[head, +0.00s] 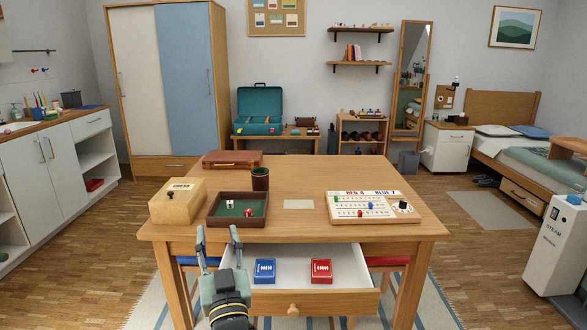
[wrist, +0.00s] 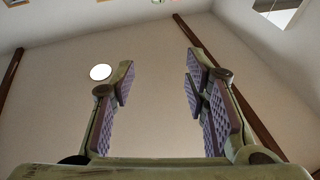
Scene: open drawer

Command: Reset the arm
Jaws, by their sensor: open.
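My gripper (head: 217,236) is in front of the table, by the left end of the pulled-out drawer (head: 338,297). Its two fingers point up and stand wide apart with nothing between them. In the wrist view my gripper (wrist: 158,85) shows both padded fingers spread, with the ceiling and walls behind. The drawer is open and holds a blue box (head: 264,271) and a red box (head: 321,271). My gripper covers the drawer's left end, so I cannot tell whether they touch.
The table (head: 300,181) carries a wooden box (head: 178,201), a dice tray (head: 238,222), a dark cup (head: 260,179), a white card (head: 298,204), a scoreboard (head: 373,207) and a brown case (head: 232,158). A white steam cabinet (head: 555,247) stands at right. Floor between is clear.

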